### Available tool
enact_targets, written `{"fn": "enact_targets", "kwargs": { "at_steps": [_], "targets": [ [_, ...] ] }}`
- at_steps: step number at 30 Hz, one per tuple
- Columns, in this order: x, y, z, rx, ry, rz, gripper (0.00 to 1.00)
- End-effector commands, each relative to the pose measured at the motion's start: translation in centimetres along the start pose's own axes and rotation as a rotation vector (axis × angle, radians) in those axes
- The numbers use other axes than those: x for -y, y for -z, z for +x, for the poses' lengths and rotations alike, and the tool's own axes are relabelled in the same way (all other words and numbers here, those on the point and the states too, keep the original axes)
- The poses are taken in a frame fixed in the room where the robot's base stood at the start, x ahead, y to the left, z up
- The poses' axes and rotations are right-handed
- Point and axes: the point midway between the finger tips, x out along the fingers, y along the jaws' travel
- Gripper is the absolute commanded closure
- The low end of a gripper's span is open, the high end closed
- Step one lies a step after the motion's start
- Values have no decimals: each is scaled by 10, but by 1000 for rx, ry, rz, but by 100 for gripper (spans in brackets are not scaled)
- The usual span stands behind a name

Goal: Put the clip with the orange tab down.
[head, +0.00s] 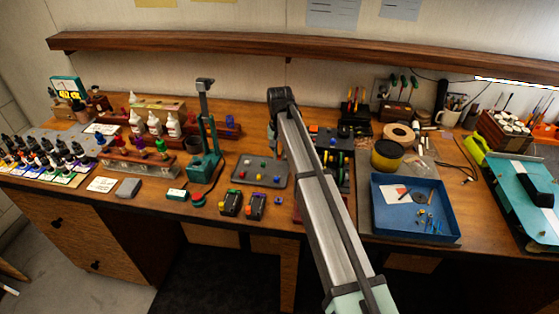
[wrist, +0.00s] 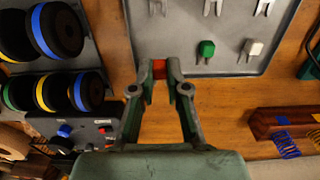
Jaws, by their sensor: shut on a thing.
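My gripper (wrist: 159,66) is shut on the clip with the orange tab (wrist: 158,69); the red-orange tab shows between its fingertips in the wrist view. The clip's other parts are hidden. The fingertips overlap the lower left of the grey tray (wrist: 228,30) in that view; I cannot tell how high they are above it. A clip with a green tab (wrist: 206,48) and one with a white tab (wrist: 253,47) lie on the tray, to the right of the fingertips. Metal prongs of more clips show at the top edge. In the head view my arm hides the gripper.
Wheels with blue and yellow bands (wrist: 62,28) and a grey unit with a blue knob (wrist: 66,130) stand left of the gripper. A dark red wooden holder (wrist: 285,120) is at right. Bare wood lies below the tray. A blue bin (head: 377,220) stands on the bench's right side.

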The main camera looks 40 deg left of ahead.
Motion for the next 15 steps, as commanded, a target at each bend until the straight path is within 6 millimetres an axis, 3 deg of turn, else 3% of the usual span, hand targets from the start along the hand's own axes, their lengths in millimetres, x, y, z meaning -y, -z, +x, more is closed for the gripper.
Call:
{"fn": "enact_targets", "kwargs": {
  "at_steps": [10, 15],
  "targets": [
    [0, 0, 37, 1, 0, 0, 100],
    [0, 0, 42, 0, 0, 0, 100]
  ]
}}
